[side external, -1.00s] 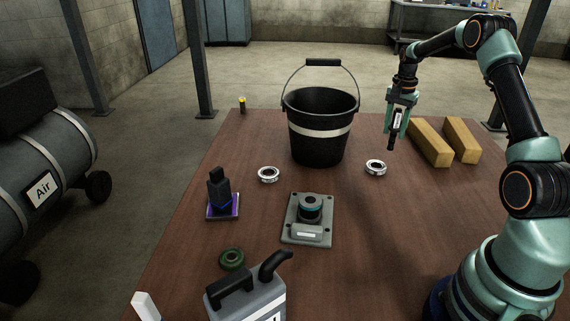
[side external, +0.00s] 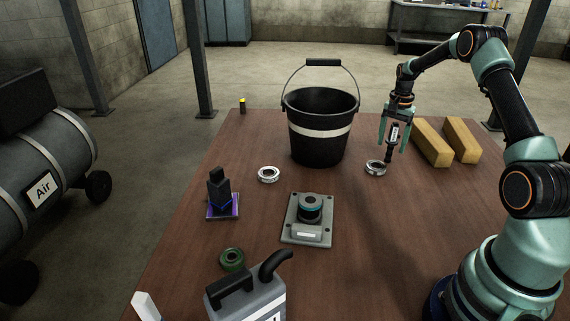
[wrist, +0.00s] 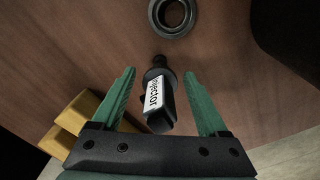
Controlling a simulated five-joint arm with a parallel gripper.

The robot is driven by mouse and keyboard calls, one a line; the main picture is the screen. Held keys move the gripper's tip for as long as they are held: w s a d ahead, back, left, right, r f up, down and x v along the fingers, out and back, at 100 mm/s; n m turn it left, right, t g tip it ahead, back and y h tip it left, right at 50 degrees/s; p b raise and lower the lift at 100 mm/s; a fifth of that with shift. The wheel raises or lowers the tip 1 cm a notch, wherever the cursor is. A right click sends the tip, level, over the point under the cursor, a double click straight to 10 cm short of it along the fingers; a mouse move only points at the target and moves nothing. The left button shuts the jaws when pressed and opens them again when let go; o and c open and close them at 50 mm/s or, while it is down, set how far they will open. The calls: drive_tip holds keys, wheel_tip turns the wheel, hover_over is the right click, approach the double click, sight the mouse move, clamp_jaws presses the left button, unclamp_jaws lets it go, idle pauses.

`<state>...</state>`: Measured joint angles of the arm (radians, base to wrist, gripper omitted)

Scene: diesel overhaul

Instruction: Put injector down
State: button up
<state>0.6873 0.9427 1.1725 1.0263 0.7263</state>
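The injector (side external: 392,145) is a dark slim part with a white label. It is roughly upright, its lower tip at or close to the table just right of a silver ring (side external: 376,168). My gripper (side external: 395,143) is open, with its green fingers spread on either side of the injector. In the wrist view the injector (wrist: 157,98) lies between the fingers of my gripper (wrist: 162,75), with clear gaps on both sides. Its label reads "Injector". The ring also shows in the wrist view (wrist: 172,16), beyond the injector's tip. I cannot tell whether the tip touches the table.
A black bucket (side external: 318,145) stands left of my gripper. Two yellow blocks (side external: 432,143) (side external: 462,140) lie to its right. A grey plate fixture (side external: 309,220), another silver ring (side external: 269,174), a dark part on a purple base (side external: 222,207), a green ring (side external: 232,259) and a can (side external: 247,298) are nearer.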

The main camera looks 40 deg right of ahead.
wheel_tip(320, 180, up, 12)
drive_tip(key=shift+r, duration=0.1)
drive_tip(key=s+a+r+n+t+h, duration=0.1)
drive_tip(key=a+r+n, duration=0.35)
drive_tip(key=a, duration=0.45)
drive_tip(key=a+r+n+t, duration=0.1)
drive_tip(key=a+r+n, duration=0.2)
drive_tip(key=a+r, duration=0.45)
drive_tip(key=s+a+f+n+t, duration=0.1)
drive_tip(key=s+a+f+n, duration=0.1)
drive_tip(key=s+a+n, duration=0.2)
drive_tip(key=s+a+f+n+t+y, duration=0.1)
drive_tip(key=s+a+n, duration=0.3)
drive_tip(key=a, duration=0.9)
drive_tip(key=s+f+t, duration=0.1)
drive_tip(key=s, duration=0.2)
drive_tip(key=shift+s+a+n+t, duration=0.15)
drive_tip(key=shift+s+n+t, duration=0.15)
drive_tip(key=shift+s+n, duration=0.05)
